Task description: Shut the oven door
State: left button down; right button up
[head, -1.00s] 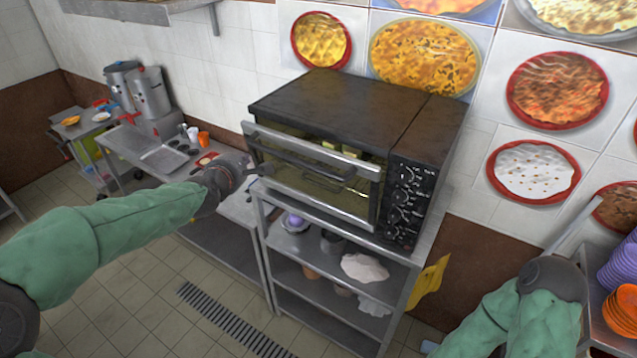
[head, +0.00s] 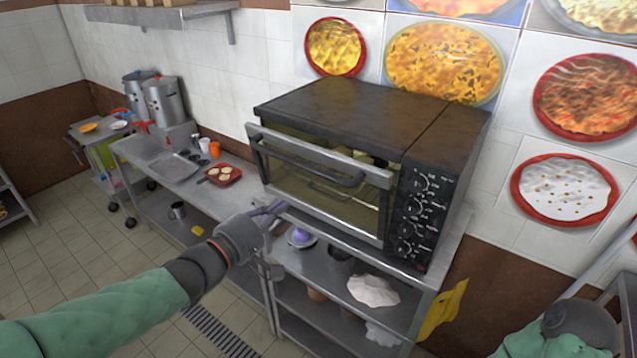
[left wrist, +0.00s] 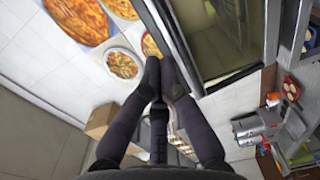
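The black oven (head: 350,105) stands on a metal shelf stand against the wall. Its glass door (head: 320,190) has a metal frame and a dark bar handle (head: 305,160). The door is ajar: its top edge leans out from the oven body, leaving a gap. My left gripper (head: 270,208) is just outside the door's lower left corner, its dark fingers together and empty. In the left wrist view the fingertips (left wrist: 160,63) are close to the door's metal edge (left wrist: 180,50); I cannot tell if they touch. My right gripper is out of view; only its arm shows at lower right.
The stand's lower shelves (head: 340,275) hold bowls and a white cloth-like item (head: 373,291). A counter (head: 150,160) to the left carries pots and a red tray (head: 222,175). A yellow cloth (head: 442,310) hangs at the stand's right. Floor at left is open.

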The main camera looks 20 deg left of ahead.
pick_arm(q)
send_near(335, 158)
jog(key=shift+w+d+f, duration=0.15)
jog(key=shift+w+f, duration=0.3)
jog(key=shift+f, duration=0.1)
jog(key=shift+w+d+f, duration=0.2)
jog(key=shift+w+f, duration=0.25)
jog(key=shift+f, duration=0.05)
jog(key=shift+g+y, duration=0.3)
jog(key=shift+g, duration=0.6)
jog(key=w+p, duration=0.1)
jog(key=p, duration=0.1)
jog(key=w+d+r+p, duration=0.1)
jog(key=p, duration=0.2)
jog(key=w+r+p, duration=0.1)
jog(key=w+p, duration=0.1)
jog(key=shift+d+r+p, duration=0.15)
jog(key=shift+d+p, duration=0.05)
jog(key=shift+p, duration=0.2)
jog(key=shift+w+d+p, duration=0.15)
jog(key=shift+w+p, duration=0.25)
jog(key=shift+p, duration=0.25)
jog(key=shift+r, duration=0.1)
